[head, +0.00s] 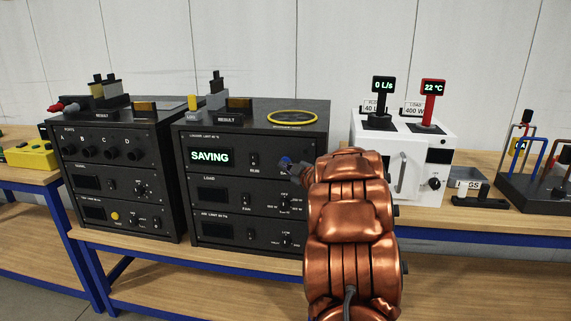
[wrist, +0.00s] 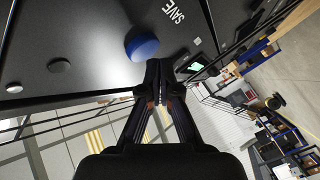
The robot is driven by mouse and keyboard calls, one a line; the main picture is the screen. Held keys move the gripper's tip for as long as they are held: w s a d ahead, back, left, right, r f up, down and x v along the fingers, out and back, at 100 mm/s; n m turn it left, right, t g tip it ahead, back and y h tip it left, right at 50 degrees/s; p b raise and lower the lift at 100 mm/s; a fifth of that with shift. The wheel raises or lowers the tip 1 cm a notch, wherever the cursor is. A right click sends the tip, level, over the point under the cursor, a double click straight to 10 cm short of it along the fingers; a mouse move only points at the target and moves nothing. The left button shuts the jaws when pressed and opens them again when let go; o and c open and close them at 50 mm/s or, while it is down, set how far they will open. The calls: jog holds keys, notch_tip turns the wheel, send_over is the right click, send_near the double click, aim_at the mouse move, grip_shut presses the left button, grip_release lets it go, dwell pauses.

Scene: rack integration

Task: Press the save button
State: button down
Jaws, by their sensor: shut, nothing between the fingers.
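The save button is a round blue button (wrist: 142,47) on a black panel in the wrist view, with the word SAVE printed beside it. In the head view the blue button (head: 285,161) shows at the right end of the top panel of the black rack unit (head: 217,249), partly covered by my gripper. The unit's display (head: 211,157) reads SAVING in lit letters. My gripper (wrist: 160,66) is shut and empty, its fingertips close beside the blue button. Whether they touch the button I cannot tell. In the head view my gripper (head: 300,168) is at the panel's right edge.
Another black rack unit (head: 118,178) stands to the left on the wooden bench (head: 260,268). A white device (head: 403,165) with two meters stands to the right. A yellow box (head: 31,155) is at far left, and a dark peg stand (head: 535,190) at far right.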

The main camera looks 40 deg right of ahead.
jog(key=shift+s+a+b, duration=0.3)
jog(key=shift+s+a, duration=0.25)
jog(key=shift+a, duration=0.25)
jog(key=shift+s+a+b, duration=0.25)
jog(key=shift+s+a, duration=0.3)
jog(key=shift+a, duration=0.2)
jog(key=shift+s+a+b, duration=0.3)
jog(key=shift+s+a, duration=0.25)
jog(key=shift+a, duration=0.25)
jog(key=shift+r, duration=0.1)
jog(key=s+a+f+m+g+p, duration=0.1)
jog(key=s+a+m+g+p, duration=0.15)
jog(key=s+a+g, duration=0.4)
jog(key=s+a+f+m+g+h+p, duration=0.1)
jog(key=s+a+f+m+g, duration=0.2)
jog(key=a, duration=0.7)
jog(key=s+a+m+g+p, duration=0.2)
jog(key=s+a+m+g, duration=0.1)
jog(key=s+a, duration=0.45)
jog(key=s+a+f+g+y+p, duration=0.1)
jog(key=s+a+g+y, duration=0.3)
jog(key=s+a, duration=1.4)
jog(key=shift+s+f+n+g+p, duration=0.4)
jog(key=shift+s+g, duration=0.35)
jog(key=shift+g, duration=0.4)
